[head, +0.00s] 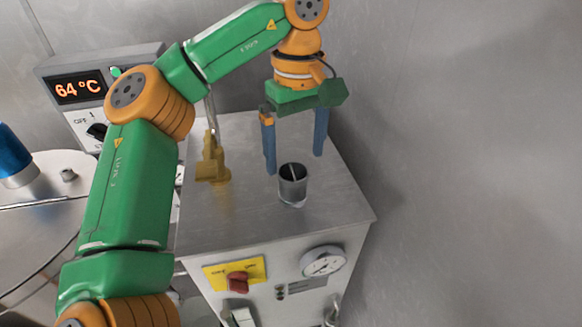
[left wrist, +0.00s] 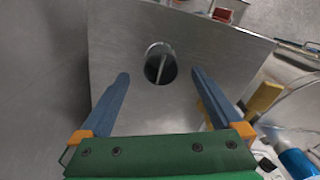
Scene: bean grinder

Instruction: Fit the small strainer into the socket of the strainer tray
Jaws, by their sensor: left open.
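My left gripper (head: 295,162) is open, its two blue fingers pointing down above the metal top of a box-shaped machine. A small grey metal cup (head: 293,188) stands on that top, just below and in front of the fingers, with nothing held between them. In the left wrist view the open fingers (left wrist: 161,76) lie either side of the same round cup (left wrist: 160,64), which has a thin bar across its dark mouth. I cannot make out a small strainer or a strainer tray for certain in either view. My right gripper is not in view.
The machine's metal top (head: 250,140) is mostly clear. A brass-coloured fitting (head: 212,168) stands left of the cup. A gauge (head: 323,261) and a red switch (head: 238,282) are on the front. A temperature display box (head: 85,88) is behind left. A wall is close on the right.

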